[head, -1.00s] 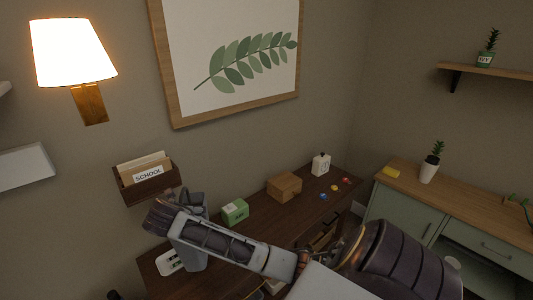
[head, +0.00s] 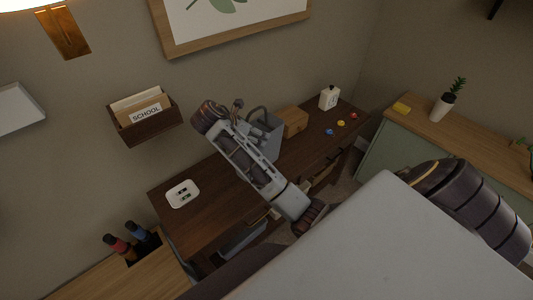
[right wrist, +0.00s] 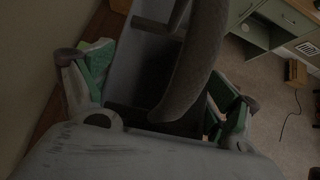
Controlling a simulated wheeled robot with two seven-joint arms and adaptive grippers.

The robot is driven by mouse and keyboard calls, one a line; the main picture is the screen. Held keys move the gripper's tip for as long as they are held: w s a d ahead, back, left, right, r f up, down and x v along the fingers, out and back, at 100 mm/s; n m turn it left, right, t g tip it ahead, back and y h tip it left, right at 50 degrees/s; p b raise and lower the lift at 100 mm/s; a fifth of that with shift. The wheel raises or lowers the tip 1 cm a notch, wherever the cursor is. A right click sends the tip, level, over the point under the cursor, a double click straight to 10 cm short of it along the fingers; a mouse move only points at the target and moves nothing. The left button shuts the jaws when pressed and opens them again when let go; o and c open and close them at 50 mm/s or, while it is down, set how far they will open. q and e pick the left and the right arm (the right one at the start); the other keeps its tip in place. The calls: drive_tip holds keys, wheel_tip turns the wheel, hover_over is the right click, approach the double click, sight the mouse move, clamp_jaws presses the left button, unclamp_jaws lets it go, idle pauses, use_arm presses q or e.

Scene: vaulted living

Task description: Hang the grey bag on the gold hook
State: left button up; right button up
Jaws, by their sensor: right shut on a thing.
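The grey bag (head: 268,145) hangs in front of the dark desk, with its handle loop (head: 258,113) standing up. My right gripper (head: 238,108) is at the bag's top left, partly hidden by my wrist. In the right wrist view, the bag (right wrist: 140,75) and its thick handle (right wrist: 198,60) lie between the fingers of my right gripper (right wrist: 156,88), which is shut on the bag. The exact contact is hard to see. I cannot make out a gold hook in either view. My left gripper is not in view.
A SCHOOL file holder (head: 145,122) is on the wall. A green cabinet stands at right.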

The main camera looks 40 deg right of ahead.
drive_tip(key=shift+s+d, duration=0.1)
drive_tip(key=shift+s, duration=0.05)
idle(0.3)
drive_tip(key=shift+f, duration=2.45)
drive_tip(key=shift+f, duration=2.6)
drive_tip(key=o, duration=1.8)
